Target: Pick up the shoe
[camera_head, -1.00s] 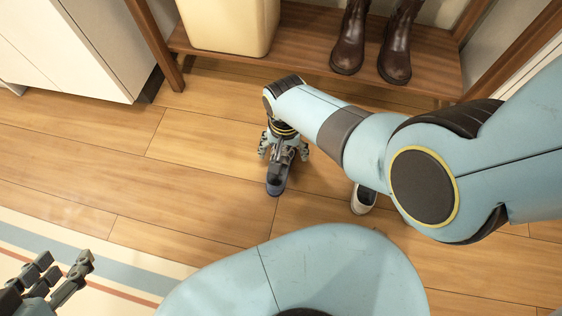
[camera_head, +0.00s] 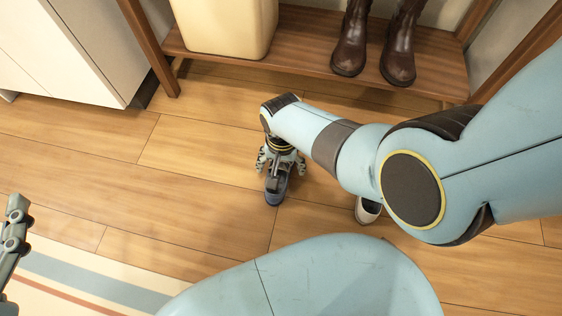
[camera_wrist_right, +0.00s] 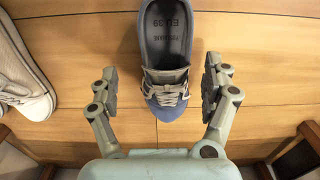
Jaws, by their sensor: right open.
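A blue-grey lace-up shoe (camera_head: 276,192) lies on the wooden floor below my right gripper (camera_head: 279,165). In the right wrist view the shoe (camera_wrist_right: 165,55) has its laces and blue toe between the open fingers of the right gripper (camera_wrist_right: 162,85). A gap shows on both sides, and the fingers do not grip it. The shoe's heel is cut off at the top edge. My left gripper (camera_head: 14,235) shows only in part at the left edge, away from the shoe.
A white shoe (camera_head: 368,211) lies to the right, partly behind my right arm; it also shows in the wrist view (camera_wrist_right: 30,85). Brown boots (camera_head: 372,45) and a cream bin (camera_head: 228,25) stand on a wooden shelf (camera_head: 310,60). A striped rug (camera_head: 75,265) lies at lower left.

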